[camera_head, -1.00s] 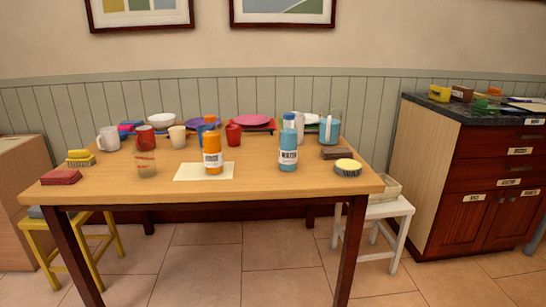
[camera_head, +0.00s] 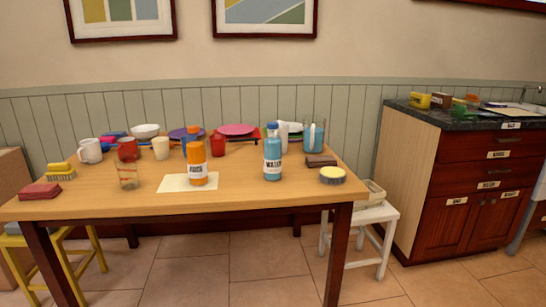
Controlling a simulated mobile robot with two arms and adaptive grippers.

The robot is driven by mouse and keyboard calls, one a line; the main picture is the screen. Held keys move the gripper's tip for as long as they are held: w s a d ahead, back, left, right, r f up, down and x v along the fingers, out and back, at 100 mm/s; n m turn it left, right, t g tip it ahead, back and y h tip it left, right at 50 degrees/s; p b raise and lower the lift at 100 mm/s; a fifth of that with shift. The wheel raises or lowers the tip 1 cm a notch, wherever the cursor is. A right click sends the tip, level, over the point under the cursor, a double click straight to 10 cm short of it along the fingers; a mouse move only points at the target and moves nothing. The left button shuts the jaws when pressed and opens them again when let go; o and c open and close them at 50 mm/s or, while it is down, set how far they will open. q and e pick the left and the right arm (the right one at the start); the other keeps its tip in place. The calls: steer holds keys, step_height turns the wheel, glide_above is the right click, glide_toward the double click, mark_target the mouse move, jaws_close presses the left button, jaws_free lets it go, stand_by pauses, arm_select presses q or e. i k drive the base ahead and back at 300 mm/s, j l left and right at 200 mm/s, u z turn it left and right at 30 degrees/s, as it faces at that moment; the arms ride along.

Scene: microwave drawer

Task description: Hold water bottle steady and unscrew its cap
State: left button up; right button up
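The water bottle (camera_head: 272,160) is light blue with a white label reading WATER. It stands upright on the wooden table (camera_head: 235,200), right of the middle. Its top looks darker blue; the cap is too small to make out well. An orange bottle (camera_head: 197,163) with a white label stands to its left on a cream mat (camera_head: 173,184). Neither of my grippers shows in the head view.
A round yellow-topped item (camera_head: 332,175) and a dark brown block (camera_head: 321,161) lie right of the water bottle. Mugs, bowls and plates crowd the table's back. A white stool (camera_head: 362,218) and a red-brown cabinet (camera_head: 470,180) stand at the right. The table's front edge is clear.

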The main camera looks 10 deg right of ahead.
mark_target(272, 142)
steer(key=i+l+u, duration=0.15)
steer(key=i+l, duration=0.15)
steer(key=i+l+u, duration=0.15)
steer(key=i+l, duration=0.15)
steer(key=l, duration=0.25)
steer(key=i+l+u, duration=0.1)
steer(key=i+l, duration=0.15)
steer(key=l, duration=0.2)
